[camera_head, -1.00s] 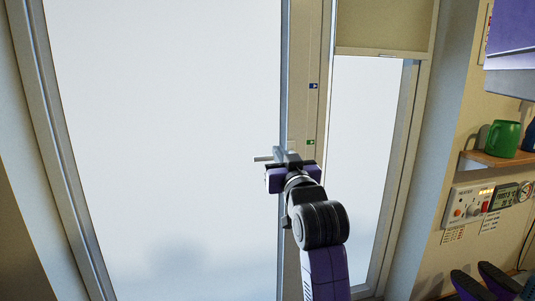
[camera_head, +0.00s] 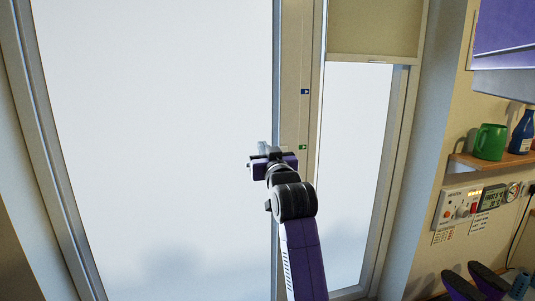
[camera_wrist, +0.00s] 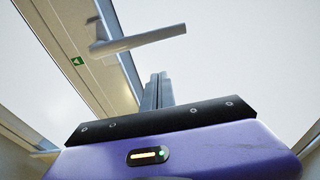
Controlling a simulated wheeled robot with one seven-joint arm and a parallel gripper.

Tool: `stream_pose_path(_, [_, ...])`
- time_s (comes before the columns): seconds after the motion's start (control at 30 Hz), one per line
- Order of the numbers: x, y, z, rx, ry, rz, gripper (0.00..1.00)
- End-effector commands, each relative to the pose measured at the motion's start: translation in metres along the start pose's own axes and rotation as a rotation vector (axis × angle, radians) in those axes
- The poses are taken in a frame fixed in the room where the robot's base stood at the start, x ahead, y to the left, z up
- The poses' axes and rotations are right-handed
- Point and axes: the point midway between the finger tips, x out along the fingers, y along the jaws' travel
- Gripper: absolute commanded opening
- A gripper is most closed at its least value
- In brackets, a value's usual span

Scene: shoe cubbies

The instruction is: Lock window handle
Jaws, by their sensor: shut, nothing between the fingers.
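The window handle is a grey metal lever (camera_wrist: 140,42) on the beige window frame. In the wrist view it sticks out sideways from the frame, over the pale glass. In the head view only a light grey bit of it (camera_head: 264,146) shows above my gripper, which hides the rest. My gripper (camera_head: 258,160) is in front of the glass, just left of the frame's middle post.
A blue mark (camera_head: 305,91) and a green mark (camera_head: 303,147) are on the post (camera_head: 296,60). A heater control box (camera_head: 458,207) hangs below.

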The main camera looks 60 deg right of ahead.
Motion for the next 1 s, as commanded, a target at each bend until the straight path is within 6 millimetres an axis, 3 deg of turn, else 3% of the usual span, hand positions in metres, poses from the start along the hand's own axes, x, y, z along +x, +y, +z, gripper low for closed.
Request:
stream_pose_path(0.1, [0.02,0.0,-0.002,0.0,0.0,0.0,0.0])
stream_pose_path(0.4, [0.006,-0.001,0.033,-0.001,-0.002,-0.001,0.0])
stream_pose_path(1.0, [0.005,-0.003,0.039,-0.012,0.0,-0.002,0.0])
